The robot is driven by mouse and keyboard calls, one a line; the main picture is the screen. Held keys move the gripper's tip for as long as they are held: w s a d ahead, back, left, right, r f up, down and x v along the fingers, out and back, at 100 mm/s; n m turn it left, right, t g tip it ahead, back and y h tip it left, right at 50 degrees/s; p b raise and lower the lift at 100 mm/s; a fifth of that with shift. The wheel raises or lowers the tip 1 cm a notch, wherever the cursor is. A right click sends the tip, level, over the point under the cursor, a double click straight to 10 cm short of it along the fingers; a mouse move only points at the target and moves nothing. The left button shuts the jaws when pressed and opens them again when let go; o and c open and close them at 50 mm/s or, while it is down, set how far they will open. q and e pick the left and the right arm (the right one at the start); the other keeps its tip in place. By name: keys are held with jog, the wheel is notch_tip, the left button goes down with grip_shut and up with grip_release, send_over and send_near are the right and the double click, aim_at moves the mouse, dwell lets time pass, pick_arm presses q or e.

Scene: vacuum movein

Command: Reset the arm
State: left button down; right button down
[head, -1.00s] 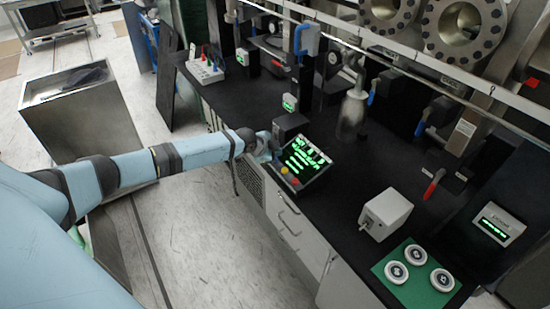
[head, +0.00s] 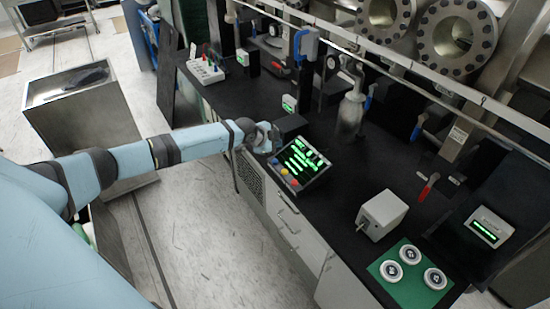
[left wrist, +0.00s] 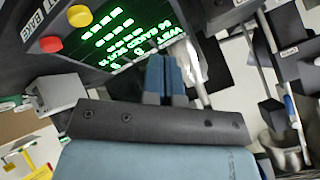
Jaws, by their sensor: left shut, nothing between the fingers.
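My left arm reaches in from the left in the head view, and its gripper end (head: 268,137) is beside the control box with the green-lit screen (head: 304,160), near the bench's front edge. In the left wrist view, my left gripper's two blue fingers (left wrist: 163,78) are together with nothing between them. The green-text screen (left wrist: 125,40) and its red (left wrist: 79,16) and yellow (left wrist: 50,43) buttons show close by at the upper left there. I cannot tell whether the fingers touch the box. My right gripper is not in view.
The black bench (head: 345,205) carries a white box (head: 382,214), a green mat (head: 377,269) with three round white pieces, and a red-handled valve (head: 429,186). A metal bin (head: 105,128) stands at the left. Open floor (head: 215,235) lies before the bench.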

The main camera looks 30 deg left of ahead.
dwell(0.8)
pick_arm(q)
jog(key=s+d+f+n+g+h, duration=0.1)
jog(key=s+d+f+g, duration=0.1)
jog(key=s+d, duration=0.9)
jog(key=s+d+f+n+g+h, duration=0.1)
jog(key=s+d+f, duration=0.1)
jog(key=s+d, duration=0.85)
jog(key=s+a+r+n+g+y, duration=0.1)
jog(key=s+a+r+n, duration=0.15)
jog(key=s, duration=0.45)
jog(key=s+a+r+n+y, duration=0.1)
jog(key=s+r+n+y, duration=0.15)
jog(key=s, duration=0.55)
jog(key=s+a+r+n+g+y, duration=0.1)
jog(key=s+r+n, duration=0.3)
jog(key=s, duration=0.3)
jog(key=w+d+f+t+h, duration=0.1)
jog(key=w+d+f+t, duration=0.2)
jog(key=f, duration=0.4)
jog(key=w+d+f+m+t+h, duration=0.1)
jog(key=w+d+f+t+h, duration=0.1)
jog(key=f+t, duration=0.2)
notch_tip(320, 180, down, 3)
jog(key=shift+w+d+r+m, duration=0.1)
jog(key=shift+w+d+m, duration=0.2)
jog(key=shift+w+d, duration=0.1)
